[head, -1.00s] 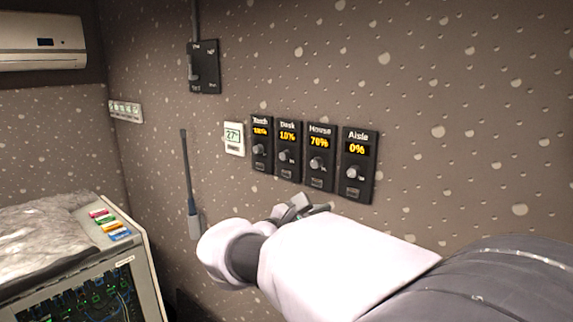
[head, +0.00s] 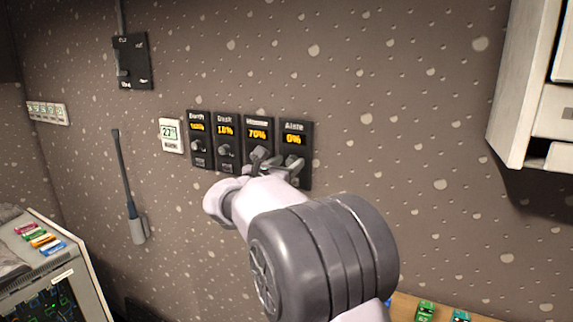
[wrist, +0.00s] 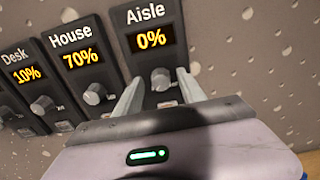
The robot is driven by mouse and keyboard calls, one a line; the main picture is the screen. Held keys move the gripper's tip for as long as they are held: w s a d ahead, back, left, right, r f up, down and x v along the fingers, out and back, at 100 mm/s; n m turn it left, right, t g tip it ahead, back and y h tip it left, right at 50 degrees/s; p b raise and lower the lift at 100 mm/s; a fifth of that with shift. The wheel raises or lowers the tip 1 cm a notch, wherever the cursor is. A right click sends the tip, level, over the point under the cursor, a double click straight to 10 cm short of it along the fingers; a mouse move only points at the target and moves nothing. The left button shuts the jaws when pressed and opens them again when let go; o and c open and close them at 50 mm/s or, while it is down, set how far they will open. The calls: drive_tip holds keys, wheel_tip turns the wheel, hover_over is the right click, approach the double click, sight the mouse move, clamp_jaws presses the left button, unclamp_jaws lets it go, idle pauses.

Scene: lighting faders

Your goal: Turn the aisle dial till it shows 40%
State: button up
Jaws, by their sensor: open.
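The aisle dial module (head: 295,128) is the rightmost of a row of black wall panels, and its display reads 0%. In the wrist view its grey knob (wrist: 161,79) shows below the Aisle display (wrist: 151,39). My gripper (wrist: 157,88) is open, with one finger on each side of the knob in that view. I cannot tell whether the fingers touch it. In the head view my gripper (head: 276,160) is in front of the lower part of the House and Aisle panels and hides the aisle knob.
The House panel (wrist: 80,57) reads 70% and its knob (wrist: 95,94) sits close left of my gripper. The Desk panel (head: 226,128) and another panel (head: 198,125) lie further left. A thermostat (head: 171,135) reads 27. A white cabinet (head: 520,100) hangs at the right.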

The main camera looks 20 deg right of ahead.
drive_tip(key=shift+c, duration=0.2)
clamp_jaws()
drive_tip(key=shift+f+b, duration=0.1)
drive_tip(key=shift+b, duration=0.2)
